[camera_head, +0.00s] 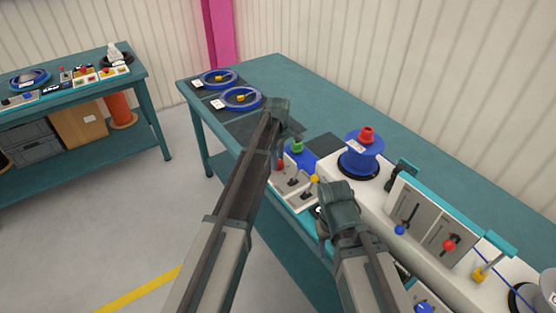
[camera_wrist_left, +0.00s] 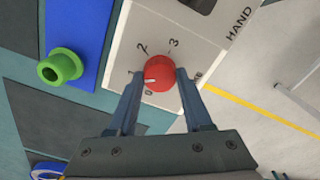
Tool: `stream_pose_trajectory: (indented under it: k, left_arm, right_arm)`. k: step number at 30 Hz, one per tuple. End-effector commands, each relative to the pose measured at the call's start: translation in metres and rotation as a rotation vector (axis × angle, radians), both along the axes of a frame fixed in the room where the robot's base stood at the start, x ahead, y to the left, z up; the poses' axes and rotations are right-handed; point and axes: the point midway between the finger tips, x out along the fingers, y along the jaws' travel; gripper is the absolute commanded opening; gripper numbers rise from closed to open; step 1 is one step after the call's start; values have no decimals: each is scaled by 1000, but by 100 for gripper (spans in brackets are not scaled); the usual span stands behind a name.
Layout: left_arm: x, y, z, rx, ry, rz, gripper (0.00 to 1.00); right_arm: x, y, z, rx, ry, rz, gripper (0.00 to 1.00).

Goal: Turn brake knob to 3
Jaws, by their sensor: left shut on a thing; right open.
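The red brake knob (camera_wrist_left: 160,72) sits on a white panel (camera_wrist_left: 205,40) in the left wrist view. Its printed scale shows 2 above it, 3 at its upper right and 0 below. A small white mark on the knob points to the lower left, toward the low end of the scale. My left gripper (camera_wrist_left: 157,88) has a finger on each side of the knob and is shut on it. In the head view my left gripper (camera_head: 279,150) reaches down to the panel's far end, with a bit of red beside it. My right gripper (camera_head: 332,222) is open near the panel's near end.
A green knob-like cylinder (camera_wrist_left: 60,66) stands on a blue part beside the panel. A blue reel with a red top (camera_head: 362,157) and a lever unit (camera_head: 425,225) stand to the right. Two blue rings (camera_head: 240,98) lie at the table's far left. Small levers (camera_head: 305,195) stand near my grippers.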

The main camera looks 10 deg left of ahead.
Motion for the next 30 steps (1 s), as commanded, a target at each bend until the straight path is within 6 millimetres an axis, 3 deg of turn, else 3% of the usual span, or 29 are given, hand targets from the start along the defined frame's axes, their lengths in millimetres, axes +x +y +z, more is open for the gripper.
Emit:
stream_pose_trajectory:
  k: [3, 14, 30]
  left_arm:
    - [0, 0, 0, 0, 0, 0, 0]
    - [0, 0, 0, 0, 0, -73, 0]
    - [0, 0, 0, 0, 0, -543, 0]
  right_arm:
    - [0, 0, 0, 0, 0, 0, 50]
    - [0, 0, 0, 0, 0, 0, 50]
    - [0, 0, 0, 0, 0, 0, 50]
